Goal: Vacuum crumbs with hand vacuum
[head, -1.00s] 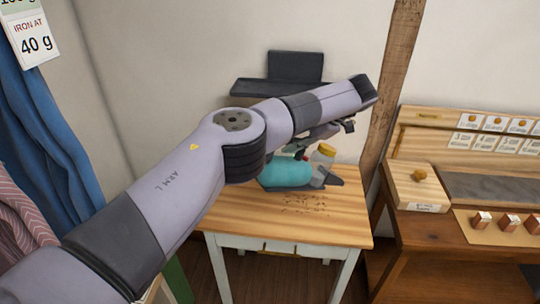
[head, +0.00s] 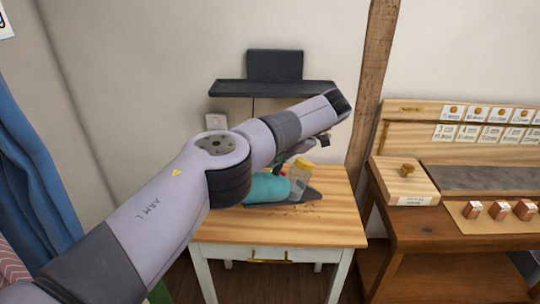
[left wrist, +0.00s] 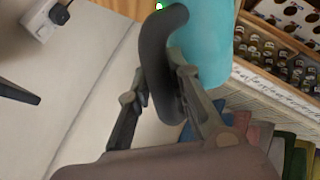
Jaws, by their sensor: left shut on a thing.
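The hand vacuum has a teal body (head: 266,188), a clear dust cup (head: 299,178) and a dark nozzle (head: 313,195). It is low over a small wooden table (head: 230,228), its nozzle pointing right; I cannot tell if it touches the top. My left gripper (head: 305,150) is shut on its dark handle, partly hidden by my arm. In the left wrist view the handle (left wrist: 158,60) sits between the fingers, with the teal body (left wrist: 205,40) beyond. Dark crumbs (head: 300,210) lie beside the vacuum's front edge; others may be hidden under it. My right gripper is out of view.
A dark wall shelf (head: 225,88) hangs behind the table, with a white socket (head: 216,121) below it. A wooden bench (head: 420,222) with a lidded box (head: 400,185) stands at right. The front of the tabletop is clear.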

